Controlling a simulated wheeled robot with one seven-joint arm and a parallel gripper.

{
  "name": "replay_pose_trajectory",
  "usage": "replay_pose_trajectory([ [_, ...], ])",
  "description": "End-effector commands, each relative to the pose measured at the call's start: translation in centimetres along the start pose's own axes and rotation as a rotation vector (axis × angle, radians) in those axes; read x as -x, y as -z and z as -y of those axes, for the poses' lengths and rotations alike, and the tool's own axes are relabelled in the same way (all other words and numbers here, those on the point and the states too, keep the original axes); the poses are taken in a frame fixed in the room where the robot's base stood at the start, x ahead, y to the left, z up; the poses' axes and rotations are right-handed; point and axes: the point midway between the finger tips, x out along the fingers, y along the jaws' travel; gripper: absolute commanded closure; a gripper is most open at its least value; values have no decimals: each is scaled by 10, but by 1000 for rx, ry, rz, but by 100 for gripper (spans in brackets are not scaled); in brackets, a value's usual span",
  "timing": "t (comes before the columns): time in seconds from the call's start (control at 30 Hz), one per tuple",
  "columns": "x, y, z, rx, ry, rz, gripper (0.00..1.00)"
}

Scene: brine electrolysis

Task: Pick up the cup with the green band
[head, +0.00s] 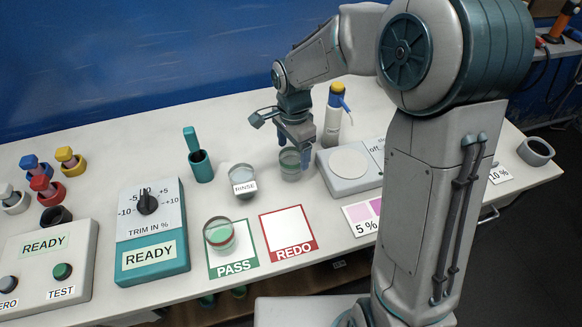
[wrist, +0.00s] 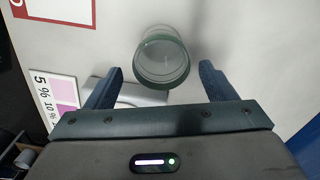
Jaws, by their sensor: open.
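A clear glass cup with a green band (head: 290,172) stands upright on the white table, left of the scale. My gripper (head: 294,152) is over it, pointing down, and hides part of its top. In the wrist view the cup (wrist: 162,62) lies just ahead of and between the open fingertips of my gripper (wrist: 160,82). No finger visibly grips it.
A scale (head: 347,184) is close to the right of the cup, and a yellow-capped bottle (head: 333,125) stands behind. A RINSE beaker (head: 242,177) and a teal holder (head: 201,170) are to the left. The REDO mat (head: 288,232) is bare.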

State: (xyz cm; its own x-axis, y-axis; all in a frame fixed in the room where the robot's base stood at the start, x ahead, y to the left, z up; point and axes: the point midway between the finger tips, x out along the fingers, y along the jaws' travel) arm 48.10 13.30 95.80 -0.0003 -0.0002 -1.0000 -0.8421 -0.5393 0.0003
Motion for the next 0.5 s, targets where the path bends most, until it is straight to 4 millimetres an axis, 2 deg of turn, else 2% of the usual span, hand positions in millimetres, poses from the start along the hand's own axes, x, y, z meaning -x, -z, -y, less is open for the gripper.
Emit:
replay_pose_trajectory([
  [0.3, -41, -4, 1, 1, -3, 2, 23],
  [0.5, -51, -4, 2, 0, 0, 0, 23],
])
